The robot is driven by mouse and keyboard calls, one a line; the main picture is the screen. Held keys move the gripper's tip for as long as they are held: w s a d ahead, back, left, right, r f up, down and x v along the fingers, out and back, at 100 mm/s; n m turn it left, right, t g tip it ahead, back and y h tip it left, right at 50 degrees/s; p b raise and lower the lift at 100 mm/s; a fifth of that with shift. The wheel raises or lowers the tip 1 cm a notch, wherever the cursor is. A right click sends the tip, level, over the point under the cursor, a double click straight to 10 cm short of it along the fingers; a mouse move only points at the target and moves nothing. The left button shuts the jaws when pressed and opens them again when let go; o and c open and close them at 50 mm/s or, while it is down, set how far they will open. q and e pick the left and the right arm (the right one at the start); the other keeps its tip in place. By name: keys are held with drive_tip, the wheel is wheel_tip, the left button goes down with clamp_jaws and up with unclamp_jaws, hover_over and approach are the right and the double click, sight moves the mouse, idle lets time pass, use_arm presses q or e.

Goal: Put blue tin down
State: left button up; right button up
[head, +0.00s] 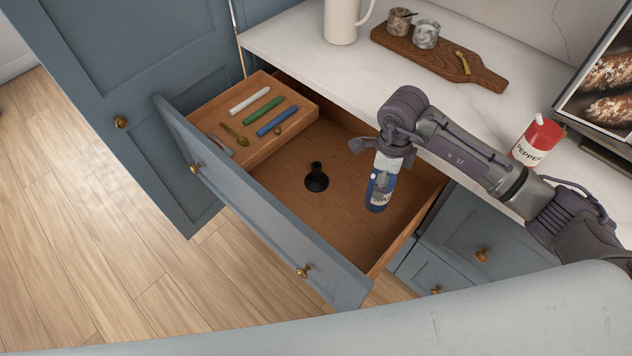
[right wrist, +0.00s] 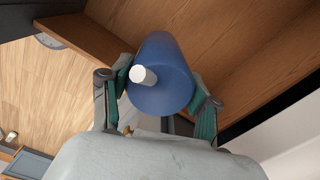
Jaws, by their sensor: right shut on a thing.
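The blue tin (head: 377,204), with a pale label, is in the right gripper (head: 381,168), over the right part of the open drawer's wooden floor (head: 340,222). In the right wrist view, the tin (right wrist: 165,85) shows its blue end and a white spout between the two fingers of the gripper (right wrist: 164,92). The gripper is shut on it. The tin hangs roughly upright in the head view. I cannot tell whether its base touches the drawer floor. My left gripper is not in view.
A black peg-like object (head: 317,178) stands on the drawer floor left of the tin. A wooden tray (head: 292,92) with coloured sticks sits in the drawer's far-left end. The red pepper tin (head: 537,141) and cutting board (head: 487,79) are on the counter.

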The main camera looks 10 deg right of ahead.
wheel_tip(320, 180, down, 8)
drive_tip(key=s+d+m, duration=0.2)
drive_tip(key=d+m, duration=0.1)
drive_tip(key=m, duration=0.5)
drive_tip(key=a+f+b, duration=1)
drive_tip(key=a+f, duration=0.1)
drive_tip(key=shift+w+a+m+b, duration=0.3)
drive_tip(key=shift+w+a+b, duration=0.05)
drive_tip(key=shift+w+b, duration=0.05)
drive_tip(key=shift+f, duration=0.15)
drive_tip(key=o, duration=1.4)
